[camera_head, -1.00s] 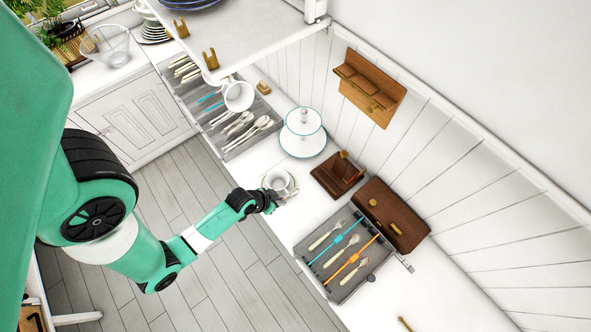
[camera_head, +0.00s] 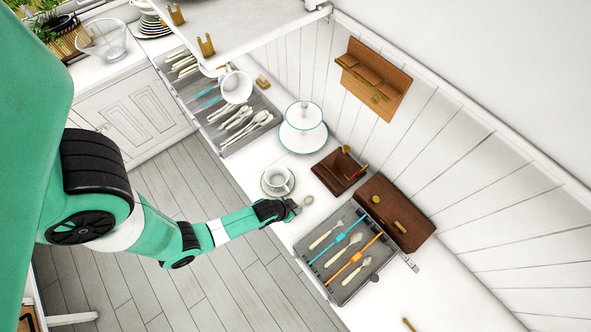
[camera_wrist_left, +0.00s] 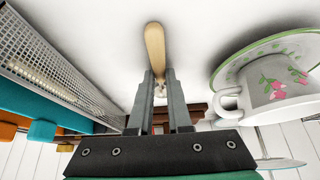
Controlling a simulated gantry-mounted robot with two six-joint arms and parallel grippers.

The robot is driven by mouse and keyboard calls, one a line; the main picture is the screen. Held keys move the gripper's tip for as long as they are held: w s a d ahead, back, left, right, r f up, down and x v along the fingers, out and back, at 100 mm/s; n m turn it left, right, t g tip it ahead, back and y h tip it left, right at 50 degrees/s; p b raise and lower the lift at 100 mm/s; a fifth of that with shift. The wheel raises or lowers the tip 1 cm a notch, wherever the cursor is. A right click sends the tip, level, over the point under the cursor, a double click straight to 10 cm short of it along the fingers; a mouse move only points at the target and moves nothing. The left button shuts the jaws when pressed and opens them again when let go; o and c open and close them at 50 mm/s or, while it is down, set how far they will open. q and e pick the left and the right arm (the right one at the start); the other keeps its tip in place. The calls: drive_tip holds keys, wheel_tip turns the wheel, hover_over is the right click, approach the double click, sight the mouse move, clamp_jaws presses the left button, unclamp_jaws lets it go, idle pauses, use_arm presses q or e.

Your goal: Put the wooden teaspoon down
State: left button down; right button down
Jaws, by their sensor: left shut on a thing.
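The wooden teaspoon (camera_wrist_left: 154,48) is held in my left gripper (camera_wrist_left: 160,92); its tan end sticks out beyond the fingertips in the left wrist view. In the head view the teaspoon (camera_head: 305,202) shows small and pale at the tip of my left gripper (camera_head: 292,206), over the white counter (camera_head: 325,202) between the cup and the cutlery tray. Whether the spoon touches the counter I cannot tell. The fingers hide part of the spoon. My right gripper is not in view.
A white cup on a green-rimmed saucer (camera_head: 264,190) stands close by; the cup (camera_wrist_left: 275,88) is right of the gripper in the wrist view. A grey cutlery tray (camera_head: 310,275) lies on the other side. Brown wooden boxes (camera_head: 395,213) stand behind. The counter between is bare.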

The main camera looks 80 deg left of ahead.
use_arm(q)
drive_tip(key=shift+f, duration=0.2)
drive_tip(key=c, duration=0.9)
unclamp_jaws()
drive_tip(key=shift+r, duration=0.1)
drive_tip(key=shift+o, duration=0.2)
drive_tip(key=shift+s+r+p, duration=0.15)
drive_tip(key=shift+r+p, duration=0.15)
drive_tip(key=shift+r, duration=0.2)
drive_tip(key=p+v, duration=0.4)
drive_tip(key=v, duration=0.7)
drive_tip(key=shift+d+r, duration=0.1)
